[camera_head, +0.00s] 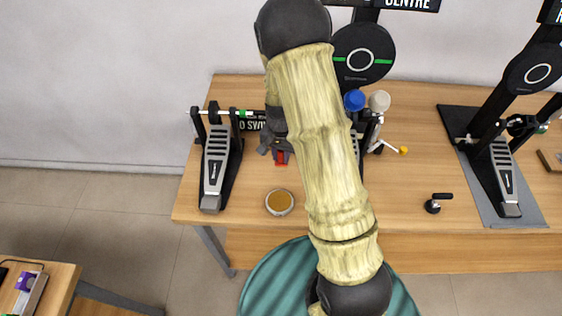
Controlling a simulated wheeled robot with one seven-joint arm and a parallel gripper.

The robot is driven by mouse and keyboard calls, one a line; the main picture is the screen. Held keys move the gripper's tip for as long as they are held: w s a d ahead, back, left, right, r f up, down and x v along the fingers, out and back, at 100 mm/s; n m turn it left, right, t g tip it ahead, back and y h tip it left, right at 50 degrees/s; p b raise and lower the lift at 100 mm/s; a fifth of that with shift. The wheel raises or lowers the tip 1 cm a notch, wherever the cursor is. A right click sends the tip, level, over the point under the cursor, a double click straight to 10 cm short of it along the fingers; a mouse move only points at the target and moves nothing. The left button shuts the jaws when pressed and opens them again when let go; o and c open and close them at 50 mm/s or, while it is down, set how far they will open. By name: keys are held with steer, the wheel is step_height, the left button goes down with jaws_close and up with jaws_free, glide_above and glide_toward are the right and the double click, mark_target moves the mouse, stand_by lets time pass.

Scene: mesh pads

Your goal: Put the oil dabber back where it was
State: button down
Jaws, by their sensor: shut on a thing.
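My gripper (277,151) is dark and partly hidden behind my own arm. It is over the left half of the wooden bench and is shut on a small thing. A bit of red (282,158) shows at its fingertips, which I take to be the oil dabber; its full shape is hidden. I cannot tell whether it touches the bench. A shallow round tin (280,202) with amber contents sits on the bench just in front of the gripper.
A silver pedal (214,167) stands left of the gripper, and another pedal (502,177) is far right. Blue (354,100) and pale (379,101) round heads stand behind my arm. A small black-handled thing (434,205) lies right. The bench (422,125) is bare between them.

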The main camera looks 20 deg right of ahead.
mark_target(281, 163)
steer(key=shift+f+p, duration=0.3)
steer(key=shift+f, duration=1.65)
steer(key=shift+f, duration=0.15)
steer(key=c, duration=1.3)
jaws_free()
steer(key=shift+o, duration=0.2)
step_height(281, 163, up, 12)
steer(key=shift+r+b, duration=0.15)
steer(key=shift+b, duration=0.8)
